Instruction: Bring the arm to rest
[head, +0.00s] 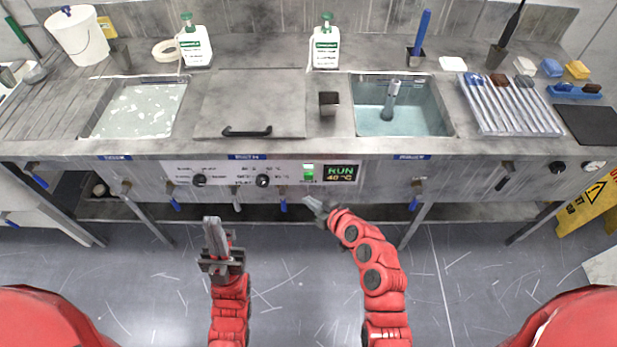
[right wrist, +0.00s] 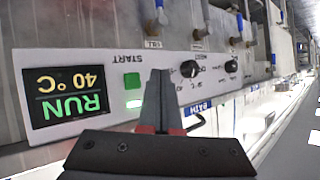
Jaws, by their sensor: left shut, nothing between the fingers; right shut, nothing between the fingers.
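My left gripper (head: 215,236) is shut and empty. It points up in the head view, in front of the bench and over the grey floor. My right gripper (head: 314,207) is shut and empty. It is near the bench front, just below the control panel (head: 262,174), with its arm bent to the left. In the right wrist view its closed fingers (right wrist: 158,86) show in front of the upside-down panel, near the green start button (right wrist: 132,80) and the lit display (right wrist: 64,95) reading RUN 40 °C. I cannot tell whether the fingers touch the panel.
The bench holds a left basin (head: 140,108), a lidded section (head: 250,103) and a right basin (head: 400,105). Blue-handled valves (head: 283,204) hang along its front. A yellow warning sign (head: 598,200) stands at the right. The floor (head: 290,270) before the bench is clear.

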